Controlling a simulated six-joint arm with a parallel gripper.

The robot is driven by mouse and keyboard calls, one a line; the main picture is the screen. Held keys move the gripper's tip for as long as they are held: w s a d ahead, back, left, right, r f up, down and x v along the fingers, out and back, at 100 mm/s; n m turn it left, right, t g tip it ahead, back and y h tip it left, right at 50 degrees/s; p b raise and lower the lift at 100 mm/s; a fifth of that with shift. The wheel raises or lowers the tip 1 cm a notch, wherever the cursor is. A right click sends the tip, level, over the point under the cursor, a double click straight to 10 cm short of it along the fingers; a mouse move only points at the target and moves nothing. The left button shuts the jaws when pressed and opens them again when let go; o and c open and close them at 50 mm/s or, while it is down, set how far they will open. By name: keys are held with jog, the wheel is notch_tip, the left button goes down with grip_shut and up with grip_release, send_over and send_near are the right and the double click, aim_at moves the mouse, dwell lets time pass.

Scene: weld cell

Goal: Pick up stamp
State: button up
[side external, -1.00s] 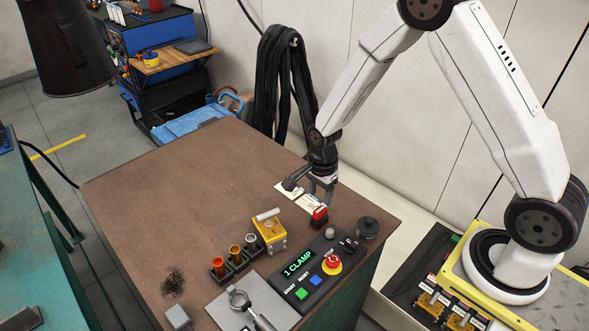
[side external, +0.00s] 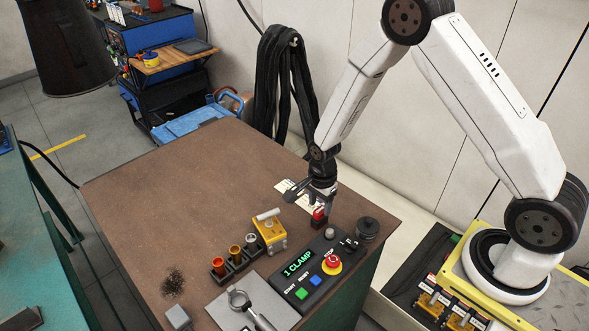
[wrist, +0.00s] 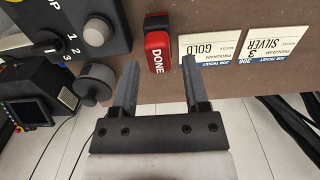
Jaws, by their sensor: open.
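The stamp, a red block marked DONE (wrist: 157,55), stands on the brown tabletop. In the wrist view it shows between and just beyond the tips of my open gripper (wrist: 160,64), with gaps on both sides. In the side view the red stamp (side external: 319,216) is just below my gripper (side external: 312,200), partly covered by it. The jaws hold nothing. I cannot tell whether a finger touches the stamp.
Job tickets GOLD (wrist: 207,49) and SILVER (wrist: 282,40) lie beside the stamp. A black control panel (side external: 309,274) with a red button and a yellow box (side external: 269,236) stand close by. A dark round knob (side external: 367,227) is to the right. The left tabletop (side external: 160,190) is mostly clear.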

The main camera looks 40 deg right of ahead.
aim_at(320, 210)
jog(key=shift+f, duration=2)
grip_shut()
